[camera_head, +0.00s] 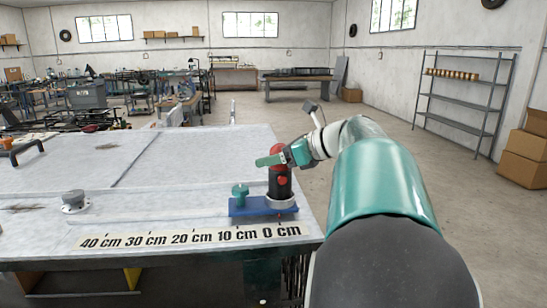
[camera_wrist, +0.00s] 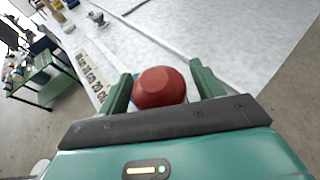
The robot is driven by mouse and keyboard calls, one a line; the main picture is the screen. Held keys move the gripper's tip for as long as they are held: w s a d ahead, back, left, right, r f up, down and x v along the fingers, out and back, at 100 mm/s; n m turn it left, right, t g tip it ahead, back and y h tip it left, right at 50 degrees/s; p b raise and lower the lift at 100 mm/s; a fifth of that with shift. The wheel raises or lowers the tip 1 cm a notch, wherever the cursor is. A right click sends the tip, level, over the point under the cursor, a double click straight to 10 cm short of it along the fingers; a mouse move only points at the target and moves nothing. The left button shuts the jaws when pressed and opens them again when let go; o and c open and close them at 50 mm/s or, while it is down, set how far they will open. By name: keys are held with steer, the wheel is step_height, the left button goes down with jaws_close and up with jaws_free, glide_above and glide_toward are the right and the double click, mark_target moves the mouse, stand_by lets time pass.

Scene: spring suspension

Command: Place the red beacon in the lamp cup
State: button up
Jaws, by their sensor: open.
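The red beacon (camera_head: 280,184) has a dark upright body with a red spot on its side and a red dome on top. It stands at the lamp cup (camera_head: 282,204), a pale ring at the right end of a blue base on the table. The ring is around its foot; I cannot tell how deep it sits. My gripper (camera_head: 272,159) is at the height of the dome. In the wrist view, the red dome (camera_wrist: 159,87) lies between the two green fingers of my open gripper (camera_wrist: 160,90), with gaps at both sides.
The blue base (camera_head: 246,206) also carries a green knob (camera_head: 240,190). A scale strip (camera_head: 190,237) marked in centimetres runs along the table's front. A round grey fitting (camera_head: 74,202) is at the left. The table (camera_head: 190,160) is mostly clear behind.

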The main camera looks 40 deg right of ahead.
steer(key=v, duration=1.1)
steer(key=shift+s, duration=0.25)
stand_by(1.1)
